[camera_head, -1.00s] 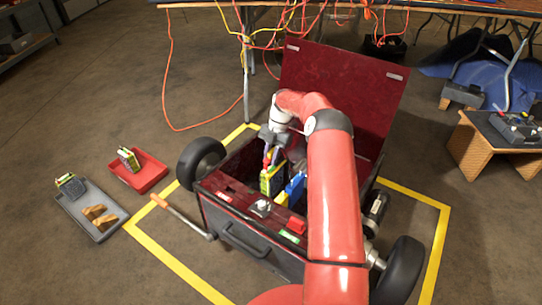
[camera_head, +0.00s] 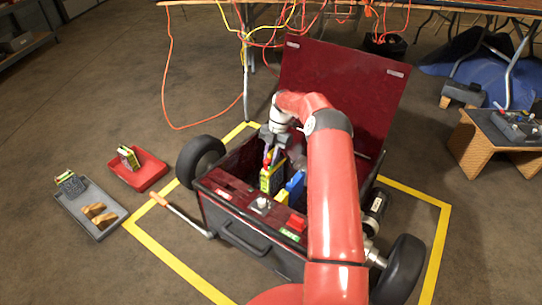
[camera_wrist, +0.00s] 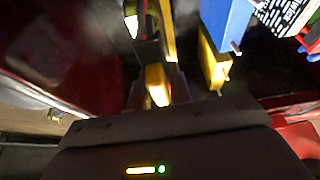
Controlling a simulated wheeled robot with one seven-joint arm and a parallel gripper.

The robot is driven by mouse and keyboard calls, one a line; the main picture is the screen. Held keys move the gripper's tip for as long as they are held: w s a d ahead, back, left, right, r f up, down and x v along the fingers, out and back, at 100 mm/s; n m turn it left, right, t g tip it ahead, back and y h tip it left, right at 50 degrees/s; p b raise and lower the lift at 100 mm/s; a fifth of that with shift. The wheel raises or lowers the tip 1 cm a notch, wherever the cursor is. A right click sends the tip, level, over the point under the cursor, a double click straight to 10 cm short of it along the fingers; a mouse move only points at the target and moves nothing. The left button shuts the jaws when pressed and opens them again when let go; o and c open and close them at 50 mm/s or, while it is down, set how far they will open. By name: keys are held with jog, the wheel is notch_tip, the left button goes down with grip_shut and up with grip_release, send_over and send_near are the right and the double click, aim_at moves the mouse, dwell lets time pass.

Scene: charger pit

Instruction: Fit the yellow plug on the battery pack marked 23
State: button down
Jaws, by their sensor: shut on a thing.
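My gripper (camera_head: 271,152) reaches down into the open dark red chest (camera_head: 222,192). In the wrist view my gripper (camera_wrist: 156,88) is shut on a yellow piece (camera_wrist: 157,82); I cannot tell whether this is the plug. In the head view a yellow-green pack (camera_head: 271,178) stands upright just below the fingers. A blue block (camera_head: 295,183) stands to its right, and it also shows in the wrist view (camera_wrist: 228,22). A yellow block (camera_wrist: 213,63) with a metal pin is beside the blue one. No number 23 can be read.
The chest lid (camera_head: 340,95) stands open behind. At left, a red tray (camera_head: 150,178) and a grey tray (camera_head: 78,213) hold more packs and tan pieces. A lever (camera_head: 180,212) sticks out left. A yellow floor line surrounds the chest. Cables hang from the table behind.

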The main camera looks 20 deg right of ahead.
jog(key=shift+f+b, duration=0.55)
jog(key=shift+f, duration=0.45)
jog(key=c, duration=1.2)
grip_release()
jog(key=shift+p+v, duration=0.45)
jog(key=shift+v, duration=3.45)
